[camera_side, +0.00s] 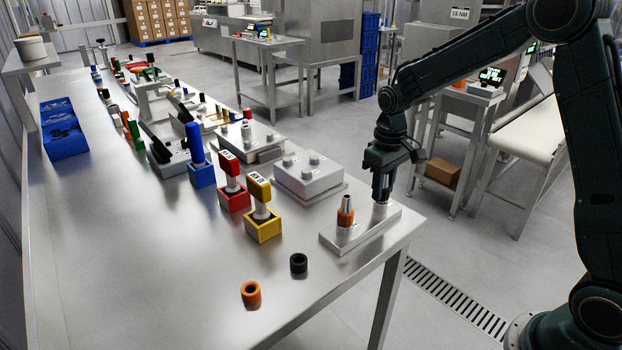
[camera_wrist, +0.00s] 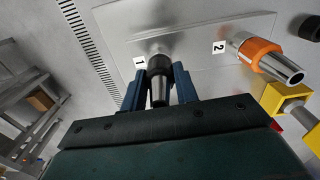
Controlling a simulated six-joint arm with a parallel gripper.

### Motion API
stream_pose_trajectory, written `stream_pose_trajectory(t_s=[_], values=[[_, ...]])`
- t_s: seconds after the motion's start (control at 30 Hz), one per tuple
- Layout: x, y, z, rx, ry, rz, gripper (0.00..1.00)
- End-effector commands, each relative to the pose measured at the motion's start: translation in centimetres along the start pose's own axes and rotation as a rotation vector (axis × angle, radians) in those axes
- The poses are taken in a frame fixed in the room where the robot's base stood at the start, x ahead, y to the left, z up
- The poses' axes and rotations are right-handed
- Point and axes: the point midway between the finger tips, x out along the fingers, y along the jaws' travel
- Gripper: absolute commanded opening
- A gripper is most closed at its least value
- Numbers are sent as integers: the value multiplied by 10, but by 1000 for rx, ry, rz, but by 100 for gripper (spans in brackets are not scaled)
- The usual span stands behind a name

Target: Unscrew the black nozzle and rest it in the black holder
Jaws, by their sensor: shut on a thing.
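The black nozzle (camera_wrist: 158,88), dark with a tapered metal tip, stands at the spot labelled 1 on the metal plate (camera_wrist: 200,22). My gripper (camera_wrist: 159,84) is shut on it, with one blue finger on each side. In the side view my gripper (camera_side: 382,188) points down at the right end of the plate (camera_side: 360,232) and hides most of this nozzle. The black holder (camera_side: 298,263), a short open ring, stands empty on the table left of the plate. It also shows at the right edge of the wrist view (camera_wrist: 311,27).
An orange-collared nozzle (camera_side: 345,212) stands at spot 2 on the same plate. An orange holder (camera_side: 251,294) sits near the black one. Yellow (camera_side: 262,228) and red (camera_side: 234,196) blocks with handled tools stand behind. The table (camera_side: 150,290) is clear at front left.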

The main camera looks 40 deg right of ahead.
Motion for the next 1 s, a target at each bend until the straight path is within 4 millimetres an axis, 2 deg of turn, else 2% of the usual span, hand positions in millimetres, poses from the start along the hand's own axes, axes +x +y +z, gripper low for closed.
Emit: stream_pose_trajectory(t_s=[1.0], values=[[-1, 0, 0, -755, 0, 0, 2]])
